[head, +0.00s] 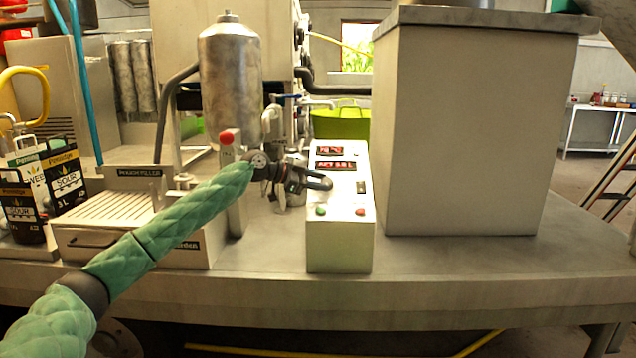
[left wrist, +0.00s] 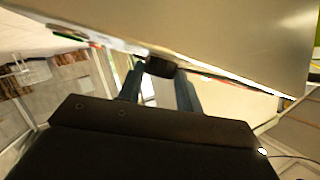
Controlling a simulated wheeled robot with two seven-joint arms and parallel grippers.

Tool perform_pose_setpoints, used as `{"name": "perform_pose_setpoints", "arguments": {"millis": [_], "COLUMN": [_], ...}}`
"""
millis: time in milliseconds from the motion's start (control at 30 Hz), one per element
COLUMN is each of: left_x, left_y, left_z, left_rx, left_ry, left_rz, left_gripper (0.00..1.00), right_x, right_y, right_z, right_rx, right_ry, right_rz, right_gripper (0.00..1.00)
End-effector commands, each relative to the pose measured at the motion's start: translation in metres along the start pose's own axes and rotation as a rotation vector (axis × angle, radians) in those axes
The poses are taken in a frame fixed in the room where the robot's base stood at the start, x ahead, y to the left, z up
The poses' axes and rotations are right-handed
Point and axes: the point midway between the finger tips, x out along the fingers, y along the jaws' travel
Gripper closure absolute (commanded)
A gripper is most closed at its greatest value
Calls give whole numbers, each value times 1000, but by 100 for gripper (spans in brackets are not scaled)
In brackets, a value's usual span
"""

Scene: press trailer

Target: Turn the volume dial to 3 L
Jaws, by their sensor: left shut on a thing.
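The control box (head: 340,245) is cream and stands on the metal bench, with two red-lit displays (head: 335,165) on its sloped top. My left gripper (head: 322,182) reaches over the box's top from the left, below the displays. In the left wrist view the fingers of my left gripper (left wrist: 160,85) are shut on a small dark knob, the volume dial (left wrist: 160,66), which sticks out from the pale panel. The gripper hides the dial in the head view, and I cannot read its setting. My right gripper is not in view.
A tall grey cabinet (head: 465,130) stands close to the right. A steel cylinder (head: 230,75) stands behind my left arm.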

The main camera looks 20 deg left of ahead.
Motion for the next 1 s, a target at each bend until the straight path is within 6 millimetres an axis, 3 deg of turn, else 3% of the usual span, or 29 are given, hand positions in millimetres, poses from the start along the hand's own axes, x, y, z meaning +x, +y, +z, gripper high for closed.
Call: {"name": "perform_pose_setpoints", "arguments": {"millis": [367, 400, 500, 833, 1000], "left_x": [0, 0, 0, -3, -21], "left_y": [-1, -1, 0, 0, 0], "left_z": [0, 0, 0, 0, 1], "left_rx": [0, 0, 0, 0, -1], "left_ry": [0, 0, 0, 0, -1], "left_rz": [-1, -1, 0, 0, 0], "left_gripper": [88, 61, 43, 43, 43], "right_x": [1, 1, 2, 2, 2], "right_y": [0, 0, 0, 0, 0], "right_z": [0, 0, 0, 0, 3], "right_rx": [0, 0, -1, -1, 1], "right_ry": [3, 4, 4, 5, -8], "right_rz": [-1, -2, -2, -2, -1], "right_gripper": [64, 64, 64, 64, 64]}}
